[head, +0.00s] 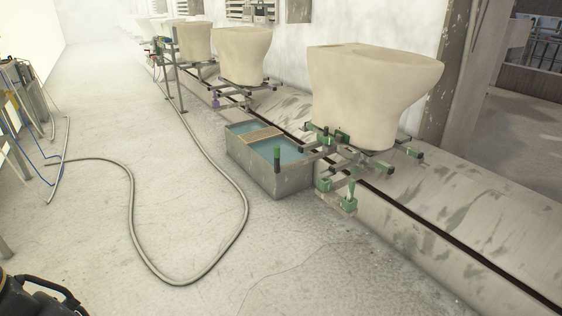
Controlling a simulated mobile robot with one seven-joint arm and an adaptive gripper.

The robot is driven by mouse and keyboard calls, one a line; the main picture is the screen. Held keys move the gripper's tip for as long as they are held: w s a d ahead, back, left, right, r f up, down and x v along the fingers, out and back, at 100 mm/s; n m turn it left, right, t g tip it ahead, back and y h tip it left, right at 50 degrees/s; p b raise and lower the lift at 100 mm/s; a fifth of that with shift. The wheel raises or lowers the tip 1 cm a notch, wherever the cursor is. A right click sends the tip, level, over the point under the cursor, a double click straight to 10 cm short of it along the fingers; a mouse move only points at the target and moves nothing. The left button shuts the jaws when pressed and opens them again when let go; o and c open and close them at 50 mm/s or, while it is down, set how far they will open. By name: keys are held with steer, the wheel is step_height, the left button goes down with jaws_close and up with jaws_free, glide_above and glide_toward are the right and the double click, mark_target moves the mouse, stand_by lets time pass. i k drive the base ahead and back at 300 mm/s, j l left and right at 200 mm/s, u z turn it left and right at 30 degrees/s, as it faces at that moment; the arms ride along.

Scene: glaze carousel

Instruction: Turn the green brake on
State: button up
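A green lever (351,190) stands upright on a green block at the front of the nearest carriage, low beneath the large cream ceramic piece (365,95). It looks like the green brake, but its setting cannot be read at this size. Other green clamps and blocks (324,184) sit on the same metal frame. A black jointed part, apparently my gripper (62,303), is at the bottom left corner, cut off by the frame edge and far from the lever. Its fingers cannot be made out clearly.
A concrete trough (268,178) with blue water stands left of the nearest carriage. A grey hose (133,215) loops across the floor. A slotted raised track (455,245) runs along the right. More ceramic pieces (243,55) stand farther back. The front floor is clear.

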mark_target(276, 149)
steer(key=i+j+z, duration=0.15)
steer(key=i+j, duration=0.3)
steer(key=i, duration=0.15)
steer(key=i+j+z, duration=0.15)
steer(key=i+j, duration=0.4)
steer(key=i+j+z, duration=0.15)
steer(key=i+j, duration=0.35)
steer(key=i+j+z, duration=0.15)
steer(key=i+j, duration=0.35)
steer(key=j, duration=0.25)
